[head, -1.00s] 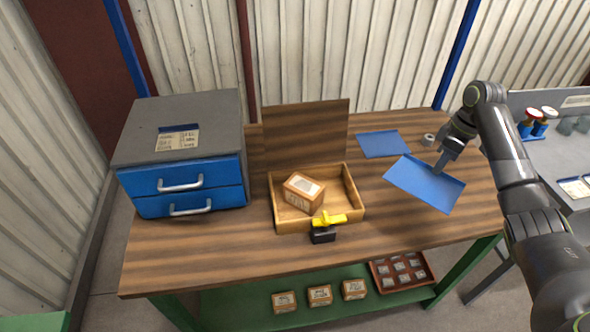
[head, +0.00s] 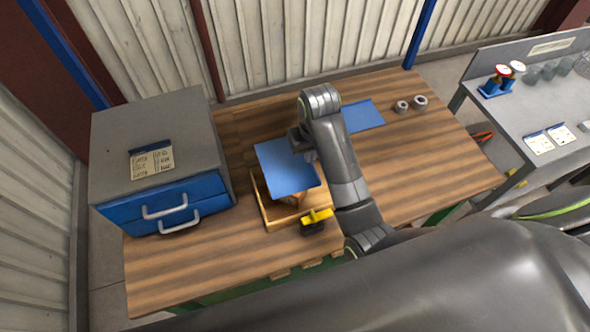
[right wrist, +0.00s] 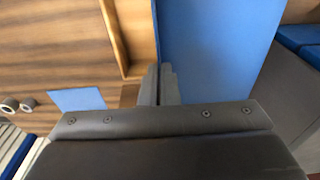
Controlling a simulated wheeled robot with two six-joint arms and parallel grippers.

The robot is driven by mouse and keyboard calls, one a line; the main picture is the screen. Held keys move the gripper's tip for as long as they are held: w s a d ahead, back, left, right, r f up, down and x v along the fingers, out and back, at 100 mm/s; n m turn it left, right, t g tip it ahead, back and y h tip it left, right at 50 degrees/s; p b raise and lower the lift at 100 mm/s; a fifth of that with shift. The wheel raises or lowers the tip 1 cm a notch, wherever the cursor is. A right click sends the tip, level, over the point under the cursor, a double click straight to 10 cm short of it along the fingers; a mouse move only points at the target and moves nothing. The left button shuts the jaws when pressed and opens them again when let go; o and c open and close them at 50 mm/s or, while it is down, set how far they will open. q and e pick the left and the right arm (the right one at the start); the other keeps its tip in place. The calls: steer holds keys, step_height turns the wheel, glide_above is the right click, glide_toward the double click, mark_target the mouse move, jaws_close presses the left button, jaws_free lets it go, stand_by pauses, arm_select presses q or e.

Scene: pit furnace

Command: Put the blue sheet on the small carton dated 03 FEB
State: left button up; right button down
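My right gripper (head: 306,146) is shut on the edge of a blue sheet (head: 284,168) and holds it over the open wooden box (head: 268,212). In the right wrist view, the fingers (right wrist: 159,84) pinch the edge of this sheet (right wrist: 212,50). A small carton (head: 294,200) in the box shows only a little below the sheet; its label is hidden and I cannot read a date. I cannot tell whether the sheet touches it. A second blue sheet (head: 362,116) lies flat on the table. My left gripper is not in view.
A grey cabinet with blue drawers (head: 160,150) stands on the left of the table. A yellow and black tool (head: 316,221) is at the box's front. Two grey rings (head: 402,106) lie at the back right. The table's right part is clear.

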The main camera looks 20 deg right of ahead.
mark_target(311, 164)
step_height(311, 164, down, 4)
steer(key=shift+s+f+p, duration=0.1)
steer(key=shift+s+p, duration=0.05)
steer(key=shift+p, duration=0.45)
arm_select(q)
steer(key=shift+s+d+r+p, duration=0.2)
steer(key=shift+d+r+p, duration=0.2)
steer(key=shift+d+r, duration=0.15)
arm_select(e)
step_height(311, 164, down, 4)
steer(key=shift+f, duration=0.1)
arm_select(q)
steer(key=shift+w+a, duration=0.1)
arm_select(e)
steer(key=shift+f, duration=0.1)
steer(key=c, duration=1.7)
jaws_free()
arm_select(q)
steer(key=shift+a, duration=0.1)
